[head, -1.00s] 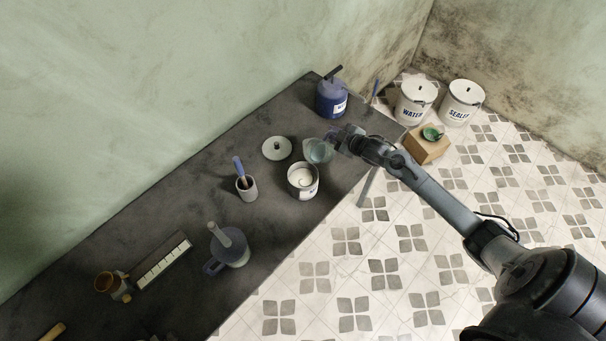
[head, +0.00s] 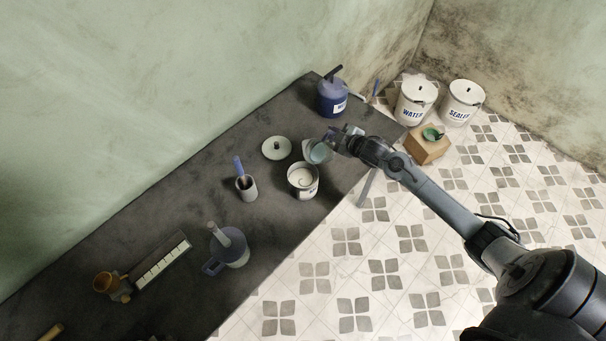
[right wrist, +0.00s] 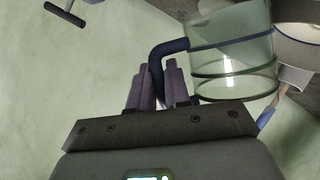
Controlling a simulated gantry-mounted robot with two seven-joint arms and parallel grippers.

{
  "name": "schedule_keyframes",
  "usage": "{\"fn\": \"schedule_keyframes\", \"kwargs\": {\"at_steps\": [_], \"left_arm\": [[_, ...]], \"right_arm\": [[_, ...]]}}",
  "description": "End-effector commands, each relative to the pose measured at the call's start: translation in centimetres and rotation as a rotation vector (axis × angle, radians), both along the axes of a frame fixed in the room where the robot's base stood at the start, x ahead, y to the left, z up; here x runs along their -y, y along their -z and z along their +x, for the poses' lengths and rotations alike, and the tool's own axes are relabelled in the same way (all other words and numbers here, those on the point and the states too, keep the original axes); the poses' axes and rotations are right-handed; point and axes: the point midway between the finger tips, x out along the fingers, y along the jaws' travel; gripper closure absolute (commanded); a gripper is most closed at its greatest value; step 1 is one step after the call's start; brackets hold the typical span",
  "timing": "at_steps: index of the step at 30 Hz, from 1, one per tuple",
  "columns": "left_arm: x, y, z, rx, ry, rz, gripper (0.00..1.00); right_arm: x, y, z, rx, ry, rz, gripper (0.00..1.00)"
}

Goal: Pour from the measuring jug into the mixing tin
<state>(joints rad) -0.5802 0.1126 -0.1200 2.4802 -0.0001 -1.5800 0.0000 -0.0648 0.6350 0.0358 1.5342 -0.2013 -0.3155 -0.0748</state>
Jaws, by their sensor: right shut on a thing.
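The measuring jug (head: 318,152) is a clear cup with a bluish tint. My right gripper (head: 335,142) is shut on its handle and holds it tilted, close beside and behind the mixing tin. In the right wrist view the clear jug (right wrist: 232,62) lies to the right of my gripper (right wrist: 155,80), with the dark blue handle between the fingers. The mixing tin (head: 304,193) is white, open and upright on the dark bench, with pale contents inside. Whether liquid is leaving the jug cannot be told. My left gripper is not in view.
A round lid (head: 277,148) lies left of the tin. A cup with a blue-handled brush (head: 247,190) and a blue-grey pitcher (head: 236,250) stand farther left. A blue canister (head: 332,98) stands behind my gripper. Buckets (head: 413,107) stand on the floor beyond the bench (head: 130,235).

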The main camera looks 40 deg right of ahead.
Motion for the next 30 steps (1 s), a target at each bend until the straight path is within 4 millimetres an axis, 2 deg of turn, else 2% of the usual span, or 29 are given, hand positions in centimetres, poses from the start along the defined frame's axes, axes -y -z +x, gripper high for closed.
{"fn": "schedule_keyframes", "kwargs": {"at_steps": [30], "left_arm": [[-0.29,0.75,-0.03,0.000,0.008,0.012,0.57]], "right_arm": [[-0.44,-0.30,0.03,0.005,-0.001,-0.061,1.00]]}}
